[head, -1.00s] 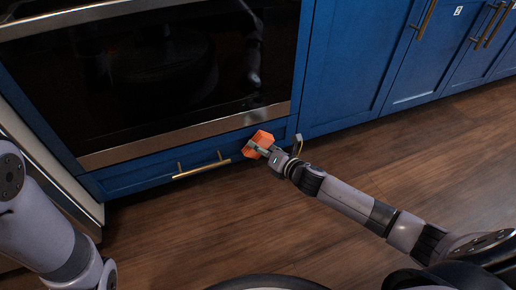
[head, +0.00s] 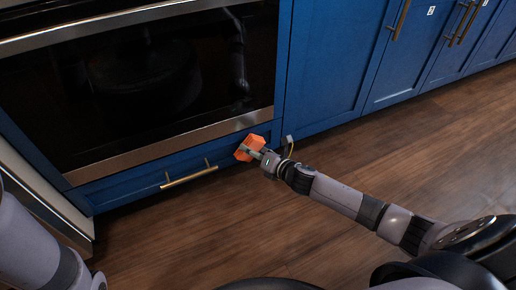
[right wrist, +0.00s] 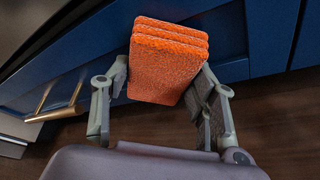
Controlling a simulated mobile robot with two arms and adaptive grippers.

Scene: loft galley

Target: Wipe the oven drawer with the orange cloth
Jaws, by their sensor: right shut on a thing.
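The orange cloth (head: 247,148), a folded stack of layers, is at the right end of the blue oven drawer (head: 125,188), right of its brass handle (head: 189,177). My right gripper (head: 256,152) is shut on the cloth. In the right wrist view the cloth (right wrist: 165,65) sits between the two fingers, its layered far end towards the blue front. The cloth appears against or very close to the drawer; I cannot tell if it touches. My left arm shows at the left edge of the head view, but its gripper is out of view.
The dark glass oven door (head: 150,80) with a steel lower strip (head: 170,146) is above the drawer. Blue cabinets (head: 335,60) with brass handles stand to the right. The wooden floor (head: 200,235) in front is clear.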

